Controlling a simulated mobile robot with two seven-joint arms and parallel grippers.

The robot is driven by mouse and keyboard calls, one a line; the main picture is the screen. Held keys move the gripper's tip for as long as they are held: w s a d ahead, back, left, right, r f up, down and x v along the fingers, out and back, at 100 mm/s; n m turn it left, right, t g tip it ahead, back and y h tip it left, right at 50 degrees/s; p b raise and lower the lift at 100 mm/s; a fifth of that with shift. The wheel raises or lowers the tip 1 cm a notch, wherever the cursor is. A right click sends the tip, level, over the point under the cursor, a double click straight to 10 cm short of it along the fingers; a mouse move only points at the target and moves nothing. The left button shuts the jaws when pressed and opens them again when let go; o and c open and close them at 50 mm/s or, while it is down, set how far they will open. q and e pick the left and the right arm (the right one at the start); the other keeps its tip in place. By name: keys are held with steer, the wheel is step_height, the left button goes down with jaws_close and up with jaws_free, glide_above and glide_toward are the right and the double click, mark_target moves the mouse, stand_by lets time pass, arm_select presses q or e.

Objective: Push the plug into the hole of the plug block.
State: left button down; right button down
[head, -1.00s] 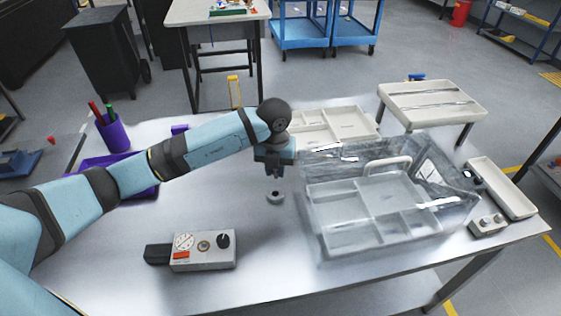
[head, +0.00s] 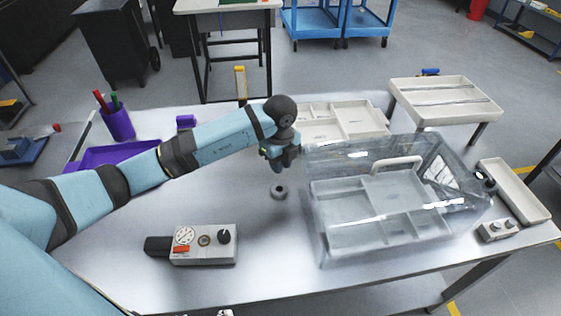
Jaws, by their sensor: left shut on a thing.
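My left gripper (head: 283,164) is above the middle of the table, beside the left wall of the clear box. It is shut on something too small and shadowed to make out. A small grey ring-shaped piece (head: 279,191) with a dark centre stands on the table just below the gripper, apart from it. A light grey block (head: 207,256) at the front left carries a dial, a brass-ringed round opening and a black knob. I cannot tell for certain which piece is the plug block. My right gripper is out of view.
A clear box (head: 328,238) with a handle covers a divided tray right of the gripper. Another divided tray (head: 376,118) lies behind. A small two-knob box (head: 497,229) sits at the right. A purple pen cup (head: 118,125) stands back left. The table's front middle is clear.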

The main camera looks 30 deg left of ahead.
arm_select(q)
steer(key=b, duration=0.2)
glide_above(280, 184)
steer(key=s+d, duration=0.1)
steer(key=s, duration=0.1)
steer(key=shift+w+f, duration=0.15)
steer(key=shift+f, duration=1.95)
steer(key=shift+f+b, duration=0.65)
steer(key=shift+f, duration=0.2)
steer(key=shift+f+b, duration=0.6)
steer(key=shift+f, duration=0.65)
steer(key=shift+f, duration=0.35)
steer(key=c, duration=0.9)
jaws_free()
